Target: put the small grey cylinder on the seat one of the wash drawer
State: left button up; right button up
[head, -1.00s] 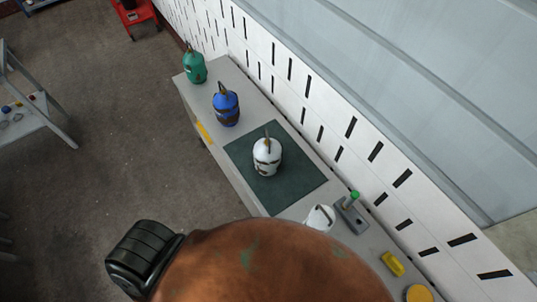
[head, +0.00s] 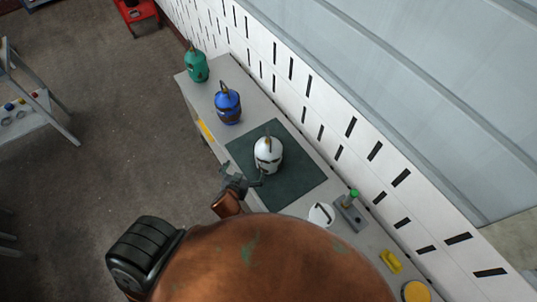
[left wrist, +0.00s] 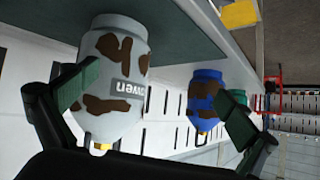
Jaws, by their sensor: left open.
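A grey-white cylinder (head: 268,156) with brown patches and a pointed top stands upright on the dark green mat (head: 305,182) on the bench. In the left wrist view the cylinder (left wrist: 113,85) appears upside down with a label on its side. My left gripper (head: 244,174) is open and empty, low beside the cylinder on its near-left side. In the left wrist view the open fingers (left wrist: 155,97) spread wide, and the left finger overlaps the cylinder's edge; I cannot tell whether they touch. I cannot make out the wash drawer. My right gripper is not in view.
A blue cylinder (head: 227,105) and a green cylinder (head: 196,67) stand farther back on the bench. A white object (head: 321,215), a green-topped fixture (head: 350,207) and a yellow part (head: 391,261) lie nearer me. A slotted white wall (head: 372,151) runs along the bench's right side.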

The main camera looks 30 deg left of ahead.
aim_at(266, 154)
pick_arm(q)
jog(key=w+d+r+t, duration=0.1)
jog(key=d+r, duration=0.1)
jog(key=w+d+r+t+h, duration=0.1)
jog(key=d+r, duration=0.1)
jog(key=r, duration=0.1)
jog(key=w+d+r+t, duration=0.1)
jog(key=w+d+r, duration=0.1)
jog(key=shift+w+d+r+m+h, duration=0.1)
jog(key=shift+d+r+m+h, duration=0.05)
jog(key=shift+m+h, duration=0.15)
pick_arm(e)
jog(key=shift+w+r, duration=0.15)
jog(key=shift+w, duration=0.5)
pick_arm(q)
jog(key=shift+w, duration=0.4)
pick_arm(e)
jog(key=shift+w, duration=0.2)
pick_arm(q)
jog(key=x, duration=0.6)
jog(key=shift+w+a+f, duration=0.25)
jog(key=shift+a+f, duration=0.1)
jog(key=shift+f, duration=0.1)
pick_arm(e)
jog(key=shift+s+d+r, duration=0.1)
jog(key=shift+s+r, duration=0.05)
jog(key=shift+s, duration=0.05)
